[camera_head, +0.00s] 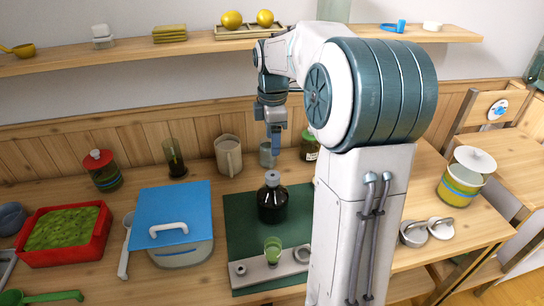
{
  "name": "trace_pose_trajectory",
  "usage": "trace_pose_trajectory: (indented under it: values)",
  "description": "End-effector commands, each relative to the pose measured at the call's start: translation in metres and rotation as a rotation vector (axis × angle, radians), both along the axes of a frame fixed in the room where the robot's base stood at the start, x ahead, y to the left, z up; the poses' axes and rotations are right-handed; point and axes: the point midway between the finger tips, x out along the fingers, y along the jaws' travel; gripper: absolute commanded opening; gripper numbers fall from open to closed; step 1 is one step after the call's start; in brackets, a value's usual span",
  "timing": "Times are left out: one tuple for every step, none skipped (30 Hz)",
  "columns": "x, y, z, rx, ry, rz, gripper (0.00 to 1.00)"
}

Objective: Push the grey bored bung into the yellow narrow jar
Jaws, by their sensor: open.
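My gripper (275,143) hangs fingers down at the back of the table, above and behind a dark round bottle (272,204). It is open; I see nothing held in it. The bottle stands on a dark green mat and has a grey cap or stopper (272,178) on its mouth. A small grey round piece with a dark centre (240,269), possibly the bored bung, sits at the left of a pale grey tray (262,276). A small yellow-green glass (273,251) stands on the tray. I cannot clearly pick out a yellow narrow jar; my arm hides part of the table.
A grey cup (267,155) is close to the gripper, with a beige jug (228,156) left of it. A green jar (310,147) stands right. The mat's (242,225) left part is clear.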

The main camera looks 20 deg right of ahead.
Motion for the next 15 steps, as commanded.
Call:
trace_pose_trajectory:
  values:
    - [-0.001,0.000,-0.009,0.001,0.004,0.000,0.59]
    - [-0.001,0.000,-0.015,0.001,0.005,0.000,0.59]
    - [-0.001,0.000,-0.022,0.001,0.004,0.000,0.59]
    - [-0.001,0.000,-0.029,0.000,0.006,0.000,0.59]
    - [-0.001,0.000,-0.035,0.000,0.005,0.000,0.59]
    - [-0.001,0.000,-0.043,0.001,0.005,0.000,0.59]
    - [-0.001,0.000,-0.049,0.001,0.005,-0.001,0.59]
    - [-0.001,0.000,-0.055,0.001,0.004,-0.002,0.59]
    - [-0.001,0.001,-0.063,0.001,0.005,-0.002,0.59]
    - [-0.001,0.001,-0.069,0.001,0.004,-0.001,0.59]
    - [-0.001,0.000,-0.074,0.001,0.005,-0.001,0.59]
    - [-0.001,0.000,-0.081,0.000,0.004,-0.001,0.59]
    - [-0.001,0.000,-0.086,0.000,0.004,0.000,0.59]
    - [-0.001,0.000,-0.091,0.001,0.003,-0.001,0.59]
    - [-0.001,0.001,-0.097,0.001,0.004,-0.001,0.59]
